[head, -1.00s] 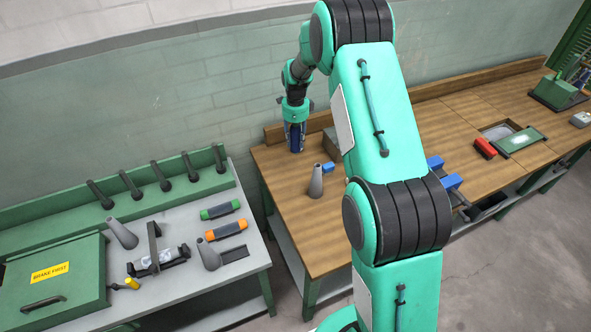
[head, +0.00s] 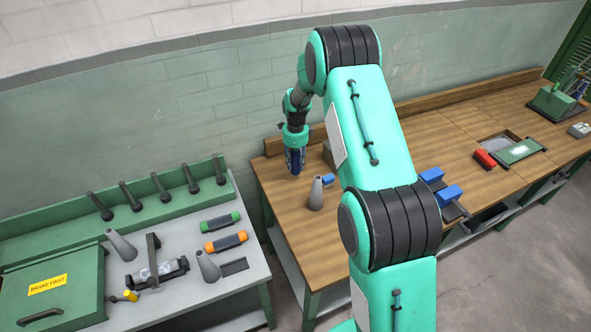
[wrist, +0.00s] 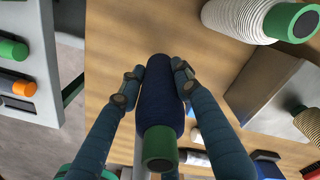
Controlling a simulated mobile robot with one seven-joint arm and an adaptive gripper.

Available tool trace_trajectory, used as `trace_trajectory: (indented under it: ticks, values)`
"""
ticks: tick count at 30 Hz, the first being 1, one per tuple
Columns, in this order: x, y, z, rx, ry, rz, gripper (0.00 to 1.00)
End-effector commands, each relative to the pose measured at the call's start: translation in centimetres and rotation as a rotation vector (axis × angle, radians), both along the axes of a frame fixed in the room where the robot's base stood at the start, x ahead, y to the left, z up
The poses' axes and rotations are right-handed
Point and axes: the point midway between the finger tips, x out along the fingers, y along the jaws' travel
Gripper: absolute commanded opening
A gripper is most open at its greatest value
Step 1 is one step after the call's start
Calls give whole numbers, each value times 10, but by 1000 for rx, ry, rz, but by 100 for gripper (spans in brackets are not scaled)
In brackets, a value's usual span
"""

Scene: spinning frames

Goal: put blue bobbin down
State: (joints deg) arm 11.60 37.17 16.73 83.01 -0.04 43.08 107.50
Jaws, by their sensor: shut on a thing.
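The blue bobbin (wrist: 158,105) is a dark blue wound spool with a green end, seen in the middle of the wrist view. My gripper (wrist: 156,82) is shut on it, one finger on each side. In the head view the bobbin (head: 294,163) hangs upright below my gripper (head: 294,150), over the left end of the wooden bench (head: 283,195). I cannot tell whether its lower end touches the wood.
A grey cone (head: 316,195) and a small blue thing (head: 328,180) stand close right of the bobbin. The wrist view shows a white bobbin (wrist: 240,18) and a grey box (wrist: 270,90) at right. A grey-topped bench (head: 190,285) stands left, across a gap.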

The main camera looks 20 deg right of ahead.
Motion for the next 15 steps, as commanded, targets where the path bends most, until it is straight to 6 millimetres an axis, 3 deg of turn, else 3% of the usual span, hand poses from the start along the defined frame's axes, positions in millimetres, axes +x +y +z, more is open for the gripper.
trace_trajectory:
  ticks: [10, 15]
  values:
    - [0, 0, -2, 0, 0, 0, 5]
    - [-1, 0, -16, 1, 3, 0, 5]
